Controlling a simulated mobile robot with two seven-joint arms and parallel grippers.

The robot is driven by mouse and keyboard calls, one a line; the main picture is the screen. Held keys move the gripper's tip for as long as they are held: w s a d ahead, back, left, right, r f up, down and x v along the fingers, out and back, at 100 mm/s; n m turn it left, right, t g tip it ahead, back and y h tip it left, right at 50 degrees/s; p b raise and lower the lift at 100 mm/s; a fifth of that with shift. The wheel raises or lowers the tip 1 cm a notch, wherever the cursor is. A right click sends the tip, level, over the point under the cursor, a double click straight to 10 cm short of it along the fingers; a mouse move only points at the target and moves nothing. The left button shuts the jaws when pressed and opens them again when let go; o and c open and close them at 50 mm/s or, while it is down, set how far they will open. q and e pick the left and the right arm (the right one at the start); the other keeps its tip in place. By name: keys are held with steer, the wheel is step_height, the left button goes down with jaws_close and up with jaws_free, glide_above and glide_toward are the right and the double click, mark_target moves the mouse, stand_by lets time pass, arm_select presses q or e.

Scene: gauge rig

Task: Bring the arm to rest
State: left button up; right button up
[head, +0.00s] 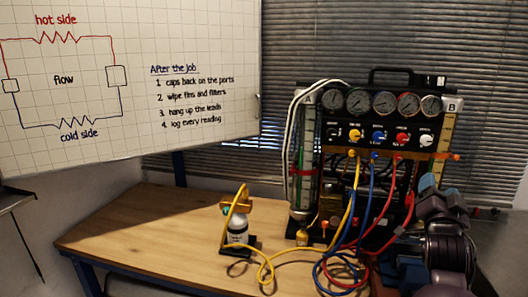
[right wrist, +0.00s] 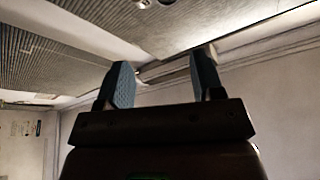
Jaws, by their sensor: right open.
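My right arm (head: 440,245) is folded at the lower right of the head view, in front of the right side of the gauge rig (head: 378,105). In the right wrist view my right gripper (right wrist: 165,68) is open, with its two blue-grey fingers apart and nothing between them. It faces the ceiling and upper wall. My left gripper is out of view.
Red, blue and yellow hoses (head: 350,245) hang from the rig onto the wooden table (head: 130,228). A small white bottle with a yellow hose (head: 238,225) stands left of the rig. The table's left part is clear. A whiteboard (head: 130,80) hangs behind.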

steer(key=s+a+f+n+g+y, duration=0.1)
steer(key=s+a+f+n+y, duration=0.2)
steer(key=f, duration=0.4)
steer(key=s+a+f+n+g+y, duration=0.1)
steer(key=s+a+f+n+y, duration=0.1)
steer(key=a+f+n, duration=0.3)
steer(key=s+a+f+n+y, duration=0.2)
steer(key=f+n+y, duration=0.1)
steer(key=f, duration=0.5)
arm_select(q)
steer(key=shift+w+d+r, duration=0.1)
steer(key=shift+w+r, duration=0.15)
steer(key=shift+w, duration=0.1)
arm_select(e)
steer(key=s+a+f+g+y, duration=0.1)
steer(key=s+f+g, duration=0.5)
steer(key=s+f, duration=1.4)
steer(key=shift+s+a+n, duration=0.4)
steer(key=shift+s, duration=0.8)
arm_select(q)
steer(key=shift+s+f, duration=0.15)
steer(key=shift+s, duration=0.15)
